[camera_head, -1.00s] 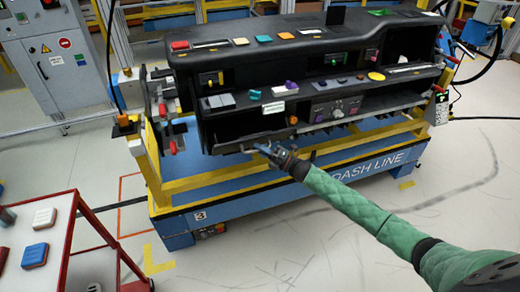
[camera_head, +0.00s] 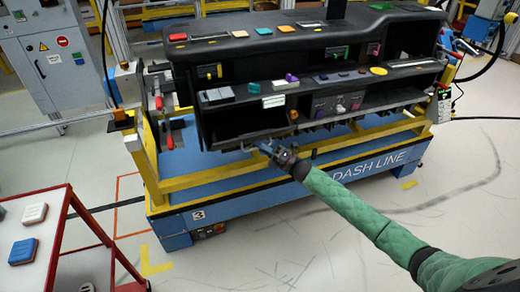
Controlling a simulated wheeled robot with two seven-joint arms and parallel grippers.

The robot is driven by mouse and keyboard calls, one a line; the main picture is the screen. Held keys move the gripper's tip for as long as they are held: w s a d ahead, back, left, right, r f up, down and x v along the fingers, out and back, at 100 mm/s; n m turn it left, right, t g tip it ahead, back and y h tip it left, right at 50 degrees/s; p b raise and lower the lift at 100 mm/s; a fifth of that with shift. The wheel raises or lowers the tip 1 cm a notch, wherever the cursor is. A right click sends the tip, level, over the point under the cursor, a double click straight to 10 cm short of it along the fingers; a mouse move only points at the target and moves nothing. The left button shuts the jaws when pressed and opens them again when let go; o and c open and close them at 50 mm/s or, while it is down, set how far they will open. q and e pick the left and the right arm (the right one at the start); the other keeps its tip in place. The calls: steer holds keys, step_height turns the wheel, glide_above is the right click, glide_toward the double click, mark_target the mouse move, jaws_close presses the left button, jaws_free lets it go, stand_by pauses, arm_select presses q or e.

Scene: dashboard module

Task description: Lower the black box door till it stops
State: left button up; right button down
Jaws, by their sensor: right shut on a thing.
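The black dashboard module (camera_head: 290,40) sits on a blue and yellow cart. Its lower left compartment (camera_head: 230,122) is dark and faces me with its front open. A black door edge (camera_head: 238,143) shows low along the front of that compartment; its angle is hard to tell. My right gripper (camera_head: 266,149) reaches in from the lower right and is shut on the black door at its lower front edge, right of the middle. Its fingers are small and dark against the black. My left gripper is not in view.
The blue and yellow cart (camera_head: 280,190) stands under the module. A red-framed table (camera_head: 60,240) with small blocks (camera_head: 23,251) is at lower left. Grey cabinets (camera_head: 60,60) stand at back left. The floor at front is clear.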

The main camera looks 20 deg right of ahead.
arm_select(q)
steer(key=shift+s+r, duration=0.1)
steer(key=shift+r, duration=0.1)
arm_select(e)
steer(key=shift+s+a+f, duration=0.1)
steer(key=shift+s+f, duration=0.1)
steer(key=shift+f, duration=0.2)
steer(key=c, duration=1.7)
jaws_free()
steer(key=shift+c, duration=0.2)
steer(key=shift+o, duration=1.3)
steer(key=shift+r, duration=0.1)
